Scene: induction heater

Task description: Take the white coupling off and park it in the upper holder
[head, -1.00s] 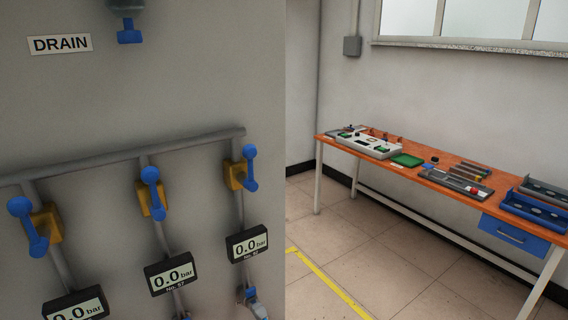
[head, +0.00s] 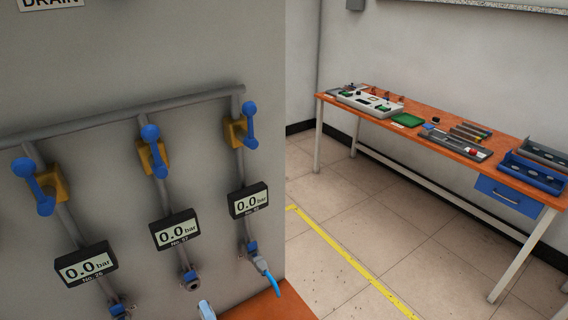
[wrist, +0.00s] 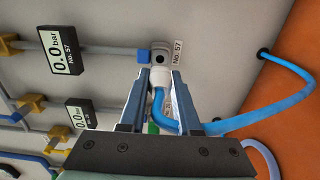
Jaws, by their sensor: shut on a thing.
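The white coupling (wrist: 158,76) shows between the two fingers of my gripper (wrist: 159,74) in the wrist view, and the gripper is shut on it. A blue hose (wrist: 166,102) hangs from it. Just beyond it is the grey No. 57 port (wrist: 161,50) with a dark round mouth, also in the head view (head: 190,281). I cannot tell whether coupling and port touch. A light-blue piece (head: 206,310) at the head view's bottom edge may be a finger or hose. I cannot make out the upper holder.
The panel carries blue-handled valves (head: 153,152) and gauges (head: 175,230) at 0.0 bar. A grey coupling with blue hose (head: 266,271) is on the right line. A blue hose (wrist: 290,70) loops to a panel hole. An orange workbench (head: 460,143) stands right, beyond clear floor.

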